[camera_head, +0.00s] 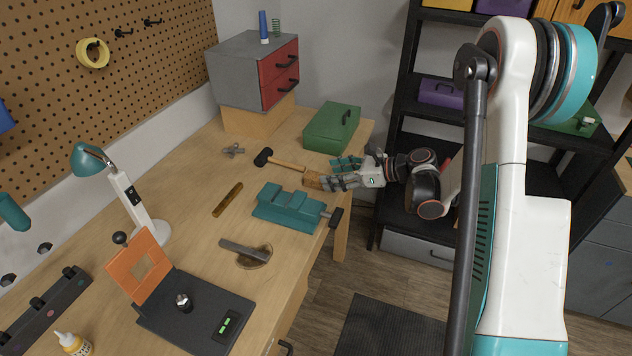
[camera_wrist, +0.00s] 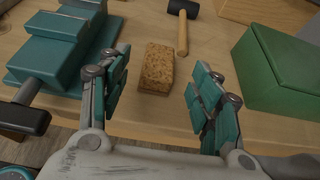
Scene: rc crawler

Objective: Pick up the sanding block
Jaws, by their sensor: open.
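The sanding block (camera_wrist: 157,68) is a small brown, cork-like speckled block lying on the wooden workbench near its edge. In the wrist view it sits between the two spread fingers of my gripper (camera_wrist: 160,92), a little beyond the fingertips, and I cannot tell that either finger touches it. In the head view my gripper (camera_head: 333,174) reaches in from the right over the bench edge, and the block (camera_head: 313,180) shows partly at the fingertips. My gripper is open and empty.
A teal vise (camera_head: 285,207) stands close by on one side, a green box (camera_head: 332,128) on the other. A hammer (camera_head: 285,164) lies just beyond the block. A desk lamp (camera_head: 130,195) and a black platform with an orange frame (camera_head: 195,310) are farther along the bench.

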